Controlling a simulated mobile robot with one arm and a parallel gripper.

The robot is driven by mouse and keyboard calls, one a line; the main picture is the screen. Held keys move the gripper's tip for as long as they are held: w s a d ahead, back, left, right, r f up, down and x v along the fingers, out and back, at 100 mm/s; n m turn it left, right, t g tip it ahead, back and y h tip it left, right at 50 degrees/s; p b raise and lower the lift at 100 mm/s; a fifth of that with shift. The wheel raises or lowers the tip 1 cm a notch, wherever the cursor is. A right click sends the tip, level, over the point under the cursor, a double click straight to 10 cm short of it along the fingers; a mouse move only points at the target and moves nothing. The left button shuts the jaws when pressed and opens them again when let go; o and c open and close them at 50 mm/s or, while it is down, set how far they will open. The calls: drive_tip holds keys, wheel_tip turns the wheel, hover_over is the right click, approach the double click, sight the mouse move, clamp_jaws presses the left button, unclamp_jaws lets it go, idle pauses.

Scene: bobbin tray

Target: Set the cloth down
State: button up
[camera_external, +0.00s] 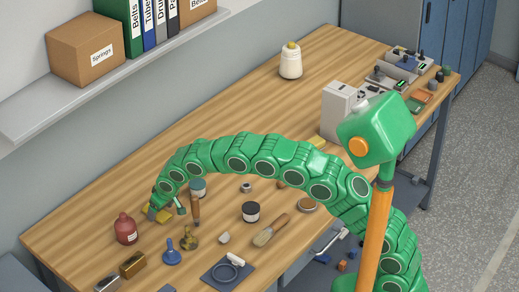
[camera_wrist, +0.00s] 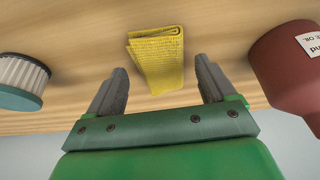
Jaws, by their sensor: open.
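The yellow folded cloth (camera_wrist: 157,50) lies on the wooden table in the wrist view, ahead of and between the two grey fingers of my gripper (camera_wrist: 160,73). A gap shows on each side of it. The fingers are apart and do not appear to grip the cloth. In the external view my gripper (camera_external: 166,204) is low at the table's left end, and the cloth (camera_external: 163,217) shows only partly beside it. The exact height of the fingertips over the table cannot be told.
A dark red bottle (camera_external: 125,230) stands close on one side, also in the wrist view (camera_wrist: 290,65). Blue and brass items (camera_external: 171,252) stand in front.

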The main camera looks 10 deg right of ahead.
drive_tip(key=v, duration=1.1)
drive_tip(key=shift+d+r, duration=0.1)
